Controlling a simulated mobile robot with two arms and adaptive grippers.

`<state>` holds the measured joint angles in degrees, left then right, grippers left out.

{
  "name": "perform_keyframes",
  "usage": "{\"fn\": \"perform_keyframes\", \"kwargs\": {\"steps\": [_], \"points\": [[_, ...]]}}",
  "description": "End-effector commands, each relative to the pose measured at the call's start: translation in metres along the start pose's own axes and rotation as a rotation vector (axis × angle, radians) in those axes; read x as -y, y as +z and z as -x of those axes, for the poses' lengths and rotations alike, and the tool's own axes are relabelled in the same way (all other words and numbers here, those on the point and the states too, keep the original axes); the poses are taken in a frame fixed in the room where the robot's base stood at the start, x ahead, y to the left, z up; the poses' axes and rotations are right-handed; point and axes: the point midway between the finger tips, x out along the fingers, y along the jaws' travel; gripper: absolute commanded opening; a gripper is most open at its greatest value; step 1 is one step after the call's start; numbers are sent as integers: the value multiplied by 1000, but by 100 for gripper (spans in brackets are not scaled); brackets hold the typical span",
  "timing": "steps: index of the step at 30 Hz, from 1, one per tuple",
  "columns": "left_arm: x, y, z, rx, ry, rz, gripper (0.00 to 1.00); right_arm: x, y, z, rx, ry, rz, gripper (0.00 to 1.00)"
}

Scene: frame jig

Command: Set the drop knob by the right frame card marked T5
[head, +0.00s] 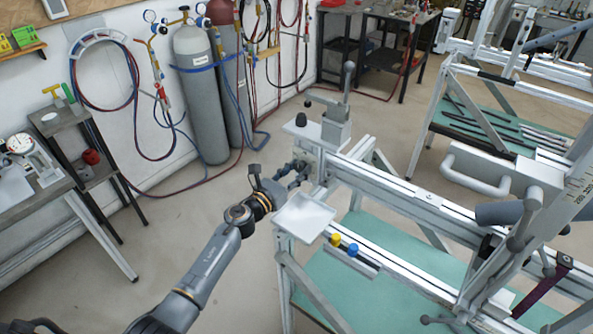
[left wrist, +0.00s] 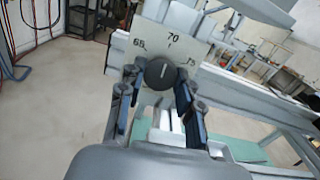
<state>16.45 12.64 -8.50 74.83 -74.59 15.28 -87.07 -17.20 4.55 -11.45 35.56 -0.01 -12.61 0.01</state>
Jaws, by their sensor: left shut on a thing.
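In the left wrist view a round dark knob (left wrist: 160,72) sits on a pale dial plate (left wrist: 190,50) marked 65, 70 and 75. A thin light line shows on the knob's face, but I cannot read its exact setting. My left gripper (left wrist: 157,84) is shut on the knob, a finger on each side. In the head view my left gripper (head: 298,172) reaches the near left end of the frame jig (head: 385,185), and the knob is hidden there. No card marked T5 is readable. My right gripper is not in view.
A pale tray (head: 304,217) sticks out just below my left gripper. A yellow knob (head: 335,239) and a blue knob (head: 352,250) sit on the lower rail. Gas cylinders (head: 200,95) stand at the wall. The floor left of the jig is clear.

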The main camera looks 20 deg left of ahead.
Motion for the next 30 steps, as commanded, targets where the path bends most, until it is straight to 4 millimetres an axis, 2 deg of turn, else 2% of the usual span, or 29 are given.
{"fn": "perform_keyframes", "kwargs": {"steps": [8,30], "points": [[0,0,0,-2,0,201,3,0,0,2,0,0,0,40],[1,0,0,-2,2,907,3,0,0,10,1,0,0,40]]}}
